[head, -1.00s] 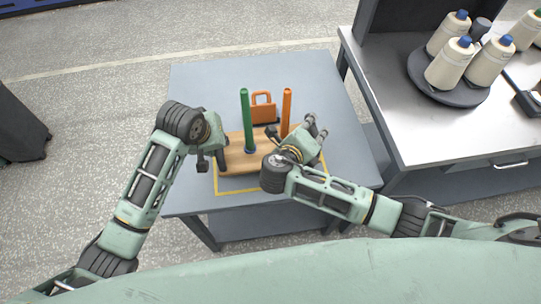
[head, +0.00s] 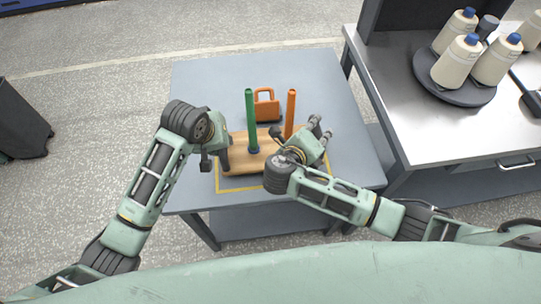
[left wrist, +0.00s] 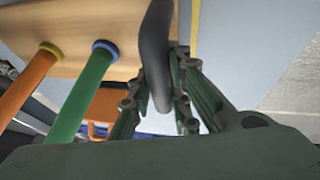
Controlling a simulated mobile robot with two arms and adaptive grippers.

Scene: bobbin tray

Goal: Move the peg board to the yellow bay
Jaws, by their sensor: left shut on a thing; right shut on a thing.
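The peg board (head: 238,162) is a light wooden board with a green peg (head: 251,120) and an orange peg (head: 291,112) upright on it. It is over the yellow bay (head: 236,190), a yellow outline on the grey table, whose near edge shows in front of it. My left gripper (head: 222,158) is shut on the dark handle at the board's left end; in the left wrist view, the handle (left wrist: 154,55) is between the fingers. My right gripper (head: 318,140) is shut at the board's right end; its grip is hidden. I cannot tell if the board touches the table.
An orange object with a handle (head: 265,107) stands just behind the pegs. The grey table (head: 205,90) is clear at its back and left. A separate metal-topped bench (head: 400,110) at the right holds a dark round tray with several thread cones (head: 457,62).

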